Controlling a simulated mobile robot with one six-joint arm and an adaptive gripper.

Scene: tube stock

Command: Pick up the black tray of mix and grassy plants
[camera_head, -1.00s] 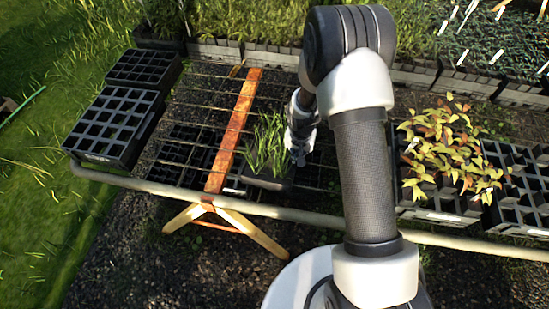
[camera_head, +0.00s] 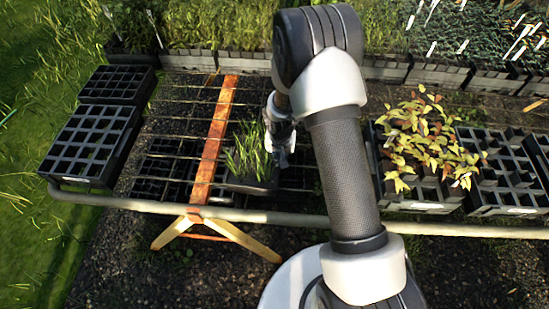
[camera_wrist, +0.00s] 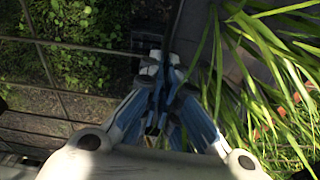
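The black tray (camera_head: 252,187) of grassy plants (camera_head: 248,150) stands on the wire-mesh bench, just right of the orange bar. It looks level and low on the mesh. My gripper (camera_head: 280,158) reaches down at the tray's right side. In the wrist view my gripper (camera_wrist: 163,68) has its fingertips drawn close together at the tray's dark edge (camera_wrist: 178,30), and they look closed on that rim. The grass (camera_wrist: 265,70) fills the right of that view and leans over the right finger. My forearm hides part of the bench to the right of the gripper.
Empty black cell trays (camera_head: 88,143) sit at the bench's left end. A tray of yellow-red leafy plants (camera_head: 420,135) and more empty trays (camera_head: 505,170) stand right. Planted trays line the back. A round rail (camera_head: 130,203) runs along the front edge.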

